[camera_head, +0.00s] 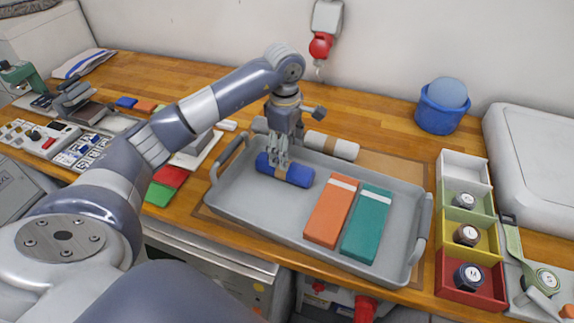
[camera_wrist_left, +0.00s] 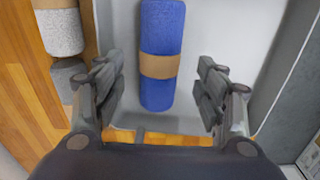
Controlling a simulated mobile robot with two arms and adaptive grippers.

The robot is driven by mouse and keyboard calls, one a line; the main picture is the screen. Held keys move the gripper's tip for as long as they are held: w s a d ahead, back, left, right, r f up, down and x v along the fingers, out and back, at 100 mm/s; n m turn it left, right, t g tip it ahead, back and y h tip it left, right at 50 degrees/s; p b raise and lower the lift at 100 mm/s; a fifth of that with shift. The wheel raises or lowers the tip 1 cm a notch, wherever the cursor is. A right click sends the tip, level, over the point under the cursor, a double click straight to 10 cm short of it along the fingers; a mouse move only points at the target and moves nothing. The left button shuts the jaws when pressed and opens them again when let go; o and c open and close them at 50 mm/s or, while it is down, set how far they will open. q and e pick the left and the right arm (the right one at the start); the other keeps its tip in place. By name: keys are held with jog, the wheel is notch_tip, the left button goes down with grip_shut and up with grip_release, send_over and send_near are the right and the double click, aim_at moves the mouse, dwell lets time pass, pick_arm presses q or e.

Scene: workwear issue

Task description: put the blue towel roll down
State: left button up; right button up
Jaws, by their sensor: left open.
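The blue towel roll (camera_head: 296,175) lies on its side in the left part of the grey tray (camera_head: 268,223). It has a tan band around its middle. My left gripper (camera_head: 279,158) is right above and at the roll's left half, pointing down. In the left wrist view the roll (camera_wrist_left: 162,30) shows between the two spread fingers (camera_wrist_left: 160,95), with a gap on each side. The fingers are open and not closed on it. My right gripper is not in view.
An orange folded towel (camera_head: 330,212) and a teal one (camera_head: 367,224) lie in the tray's right part. A white-grey roll (camera_head: 332,146) lies behind the tray's back edge. A colored bin row (camera_head: 466,215) stands at right, a blue bucket (camera_head: 440,115) behind.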

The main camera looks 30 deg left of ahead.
pick_arm(q)
notch_tip(320, 180, up, 5)
jog(key=shift+s+r+b, duration=0.1)
jog(key=shift+r+b, duration=0.1)
jog(key=shift+b, duration=0.35)
jog(key=shift+r, duration=0.1)
